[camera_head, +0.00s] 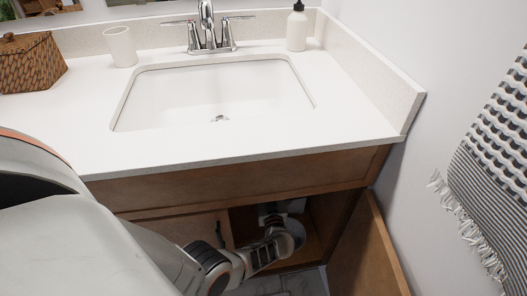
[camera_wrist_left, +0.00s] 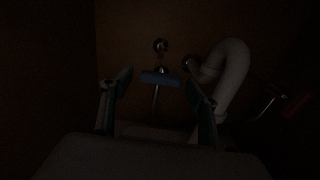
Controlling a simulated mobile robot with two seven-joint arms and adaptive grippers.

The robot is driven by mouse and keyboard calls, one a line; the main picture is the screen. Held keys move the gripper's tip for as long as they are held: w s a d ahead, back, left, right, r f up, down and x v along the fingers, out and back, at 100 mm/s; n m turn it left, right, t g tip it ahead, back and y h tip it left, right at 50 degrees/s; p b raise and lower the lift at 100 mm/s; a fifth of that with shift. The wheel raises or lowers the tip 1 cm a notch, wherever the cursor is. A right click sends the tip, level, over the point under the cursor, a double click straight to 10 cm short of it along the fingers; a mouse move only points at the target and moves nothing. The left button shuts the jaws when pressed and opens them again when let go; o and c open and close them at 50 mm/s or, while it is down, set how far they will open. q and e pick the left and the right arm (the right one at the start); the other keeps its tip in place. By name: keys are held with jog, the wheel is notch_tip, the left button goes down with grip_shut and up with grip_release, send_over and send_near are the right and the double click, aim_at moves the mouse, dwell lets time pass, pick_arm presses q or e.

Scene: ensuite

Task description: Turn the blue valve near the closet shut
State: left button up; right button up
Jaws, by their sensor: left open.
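The blue valve handle (camera_wrist_left: 160,79) shows in the left wrist view as a small flat bar on a metal stem, in the dark under-sink cabinet. My left gripper (camera_wrist_left: 157,95) is open, with one finger on either side of the blue handle in the picture; no contact can be made out. A red valve handle (camera_wrist_left: 297,104) is at the right, beyond the white drain pipe (camera_wrist_left: 236,75). In the head view my left arm reaches into the open cabinet (camera_head: 328,220); the blue handle cannot be made out there. My right gripper is out of view.
The white countertop (camera_head: 340,118) with its sink (camera_head: 215,90) overhangs the cabinet. The open wooden door (camera_head: 368,255) stands right of my arm. The white pipe curves close to the right finger. A towel (camera_head: 495,160) hangs on the right wall.

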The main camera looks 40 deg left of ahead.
pick_arm(q)
jog(key=v, duration=0.6)
dwell(0.5)
